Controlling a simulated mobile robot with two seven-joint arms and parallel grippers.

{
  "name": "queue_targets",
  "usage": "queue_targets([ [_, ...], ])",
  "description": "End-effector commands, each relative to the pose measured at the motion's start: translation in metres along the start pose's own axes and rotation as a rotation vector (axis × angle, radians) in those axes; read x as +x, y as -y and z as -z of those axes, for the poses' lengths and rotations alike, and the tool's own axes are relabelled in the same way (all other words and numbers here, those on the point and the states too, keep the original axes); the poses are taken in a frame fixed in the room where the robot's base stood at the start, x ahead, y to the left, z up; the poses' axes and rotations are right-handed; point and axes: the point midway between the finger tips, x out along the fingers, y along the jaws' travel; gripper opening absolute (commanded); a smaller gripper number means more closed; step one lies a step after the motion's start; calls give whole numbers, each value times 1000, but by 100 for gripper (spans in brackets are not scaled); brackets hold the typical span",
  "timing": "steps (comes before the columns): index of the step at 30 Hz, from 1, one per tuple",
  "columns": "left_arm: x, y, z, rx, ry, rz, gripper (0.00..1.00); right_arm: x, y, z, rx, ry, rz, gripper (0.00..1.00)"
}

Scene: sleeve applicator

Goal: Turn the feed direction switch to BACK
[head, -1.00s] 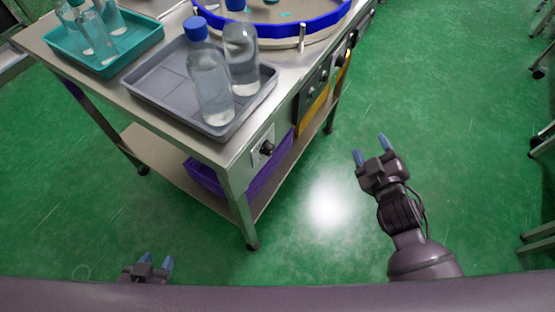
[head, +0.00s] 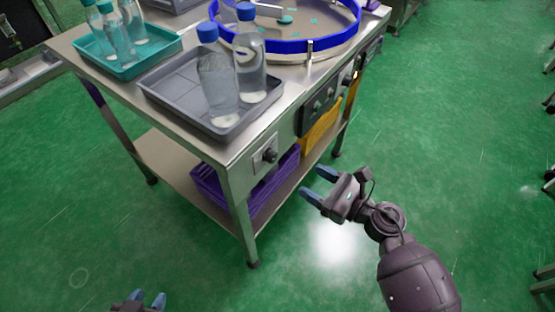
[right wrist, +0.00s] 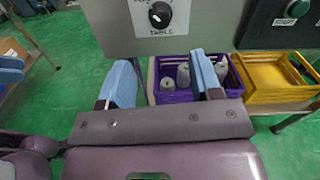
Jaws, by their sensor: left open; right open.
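A black rotary knob on a pale plate (head: 270,155) sits on the table's front side near the close corner. In the right wrist view this knob (right wrist: 159,14) is at the top, with "TABLE" printed below it; the rest of its label is cut off. More controls are on a dark panel (head: 319,105) further along; I cannot read which is the feed direction switch. My right gripper (head: 319,185) is open and empty, in front of and apart from the knob. Its fingers show in the right wrist view (right wrist: 163,80). My left gripper (head: 148,299) is open and empty at the bottom edge.
The steel table holds a grey tray (head: 165,88) with two bottles, a teal tray (head: 158,50) with bottles and a blue-rimmed round turntable (head: 290,47). Purple (head: 209,188) and yellow (head: 318,132) crates stand on the lower shelf. The green floor right of the table is clear.

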Motion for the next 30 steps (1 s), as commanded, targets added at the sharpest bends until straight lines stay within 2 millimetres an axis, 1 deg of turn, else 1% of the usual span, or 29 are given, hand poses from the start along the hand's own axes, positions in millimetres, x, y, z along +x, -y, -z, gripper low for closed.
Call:
queue_targets([
  [5,0,-2,0,-4,0,-3,43,17,0,-1,-2,3,2,59],
  [12,1,-4,-2,-6,3,-5,43,58,0,-1,2,4,1,59],
  [18,1,-4,-6,-6,11,-4,43,88,0,0,2,2,2,59],
  [21,1,-3,-8,-6,13,-3,43,98,0,0,3,3,3,59],
  [24,1,-2,-8,-6,14,-2,43,103,1,0,2,1,3,59],
  [30,1,-1,-7,-6,13,0,43,107,1,-1,1,1,3,59],
])
